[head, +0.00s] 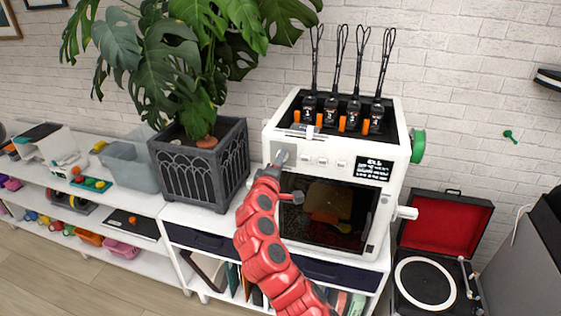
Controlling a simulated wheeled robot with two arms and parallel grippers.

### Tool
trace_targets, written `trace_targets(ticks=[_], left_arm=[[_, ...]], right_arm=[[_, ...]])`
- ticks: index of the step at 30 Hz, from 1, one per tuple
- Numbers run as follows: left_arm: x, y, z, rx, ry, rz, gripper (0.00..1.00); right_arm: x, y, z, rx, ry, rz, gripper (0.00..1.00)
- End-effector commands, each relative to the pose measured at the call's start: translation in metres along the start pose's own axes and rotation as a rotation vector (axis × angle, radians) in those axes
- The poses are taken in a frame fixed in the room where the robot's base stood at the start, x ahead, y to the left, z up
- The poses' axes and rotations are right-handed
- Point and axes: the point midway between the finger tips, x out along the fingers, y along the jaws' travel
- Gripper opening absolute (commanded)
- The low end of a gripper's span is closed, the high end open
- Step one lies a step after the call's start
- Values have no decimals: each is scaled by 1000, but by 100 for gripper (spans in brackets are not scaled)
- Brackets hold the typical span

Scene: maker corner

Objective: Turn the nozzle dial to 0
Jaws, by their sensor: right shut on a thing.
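The white printer (282,127) stands on the white shelf unit, with a dark display (374,168) and several small pale buttons (322,162) on its front panel. My right gripper (280,157) reaches up from below to the left end of this panel. It is shut on what appears to be the nozzle dial, which its fingers hide. I cannot read the dial's setting or the small display text. Several numbered black tool heads (329,112) sit in the printer's open top. My left gripper is not in view.
A dark planter (198,174) with a large leafy plant stands close left of the printer. A green spool (418,146) sticks out on the printer's right side. An open record player (426,283) with a red-lined lid stands at lower right.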

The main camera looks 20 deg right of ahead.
Motion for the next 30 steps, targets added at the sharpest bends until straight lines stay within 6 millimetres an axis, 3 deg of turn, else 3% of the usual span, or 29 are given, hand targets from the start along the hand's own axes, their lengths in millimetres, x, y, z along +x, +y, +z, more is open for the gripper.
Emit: trace_targets(ticks=[6, 7, 11, 23, 30], left_arm=[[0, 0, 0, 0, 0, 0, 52], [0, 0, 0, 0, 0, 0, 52], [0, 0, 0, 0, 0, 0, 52], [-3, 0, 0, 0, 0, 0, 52], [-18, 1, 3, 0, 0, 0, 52]], right_arm=[[0, -2, 0, -1, 0, -3, 0], [0, -2, 0, -1, 0, -3, 46], [0, -1, 0, 0, 0, -2, 69], [-5, -1, 0, 1, 2, 1, 70], [-39, -3, -1, 1, 8, 4, 70]])
